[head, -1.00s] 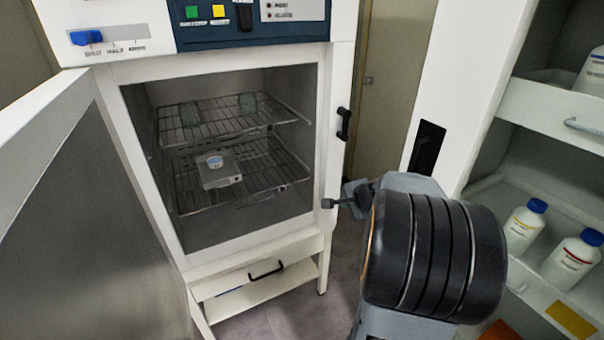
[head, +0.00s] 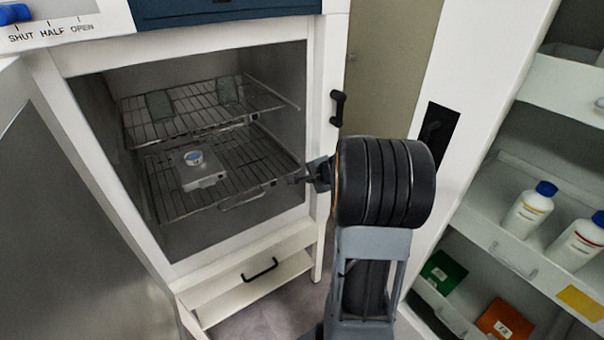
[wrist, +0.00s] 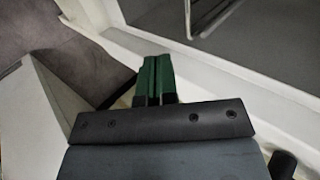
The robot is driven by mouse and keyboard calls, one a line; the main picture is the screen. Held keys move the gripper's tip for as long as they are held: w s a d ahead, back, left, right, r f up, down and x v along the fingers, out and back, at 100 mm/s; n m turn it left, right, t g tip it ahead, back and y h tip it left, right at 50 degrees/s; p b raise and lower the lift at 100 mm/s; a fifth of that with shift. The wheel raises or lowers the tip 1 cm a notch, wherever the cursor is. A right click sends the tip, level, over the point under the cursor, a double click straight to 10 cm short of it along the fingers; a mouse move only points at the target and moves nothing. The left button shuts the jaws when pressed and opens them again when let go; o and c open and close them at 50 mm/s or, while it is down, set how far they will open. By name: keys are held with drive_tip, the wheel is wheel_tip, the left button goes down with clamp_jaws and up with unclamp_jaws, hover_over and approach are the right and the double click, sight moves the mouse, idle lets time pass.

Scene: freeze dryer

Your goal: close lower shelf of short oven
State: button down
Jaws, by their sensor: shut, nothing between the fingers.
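The oven (head: 312,130) stands open, with its door (head: 70,220) swung out to the left. The lower shelf (head: 245,155) is a wire rack inside the chamber, with a grey handle (head: 242,200) at its front. A small device with a round blue-topped part (head: 200,175) sits on it. My gripper (head: 296,180) is shut and empty at the right side of the opening, right of the shelf's front corner. I cannot tell whether it touches anything. In the wrist view the green fingertips (wrist: 153,75) are together beside the white frame (wrist: 200,75).
The upper wire shelf (head: 200,108) holds two grey pieces. Below the chamber is a white drawer (head: 245,290) with a black handle. A white cabinet (head: 480,230) with bottles and boxes stands close on the right. A black door latch (head: 337,108) is on the frame.

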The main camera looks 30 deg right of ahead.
drive_tip(key=shift+w+f+p, duration=0.2)
drive_tip(key=shift+w+f, duration=0.1)
drive_tip(key=shift+w, duration=0.65)
drive_tip(key=shift+w+f+p, duration=0.25)
drive_tip(key=shift+w, duration=0.7)
drive_tip(key=shift+w+f+p, duration=0.2)
drive_tip(key=shift+w+f, duration=0.1)
drive_tip(key=shift+w, duration=0.65)
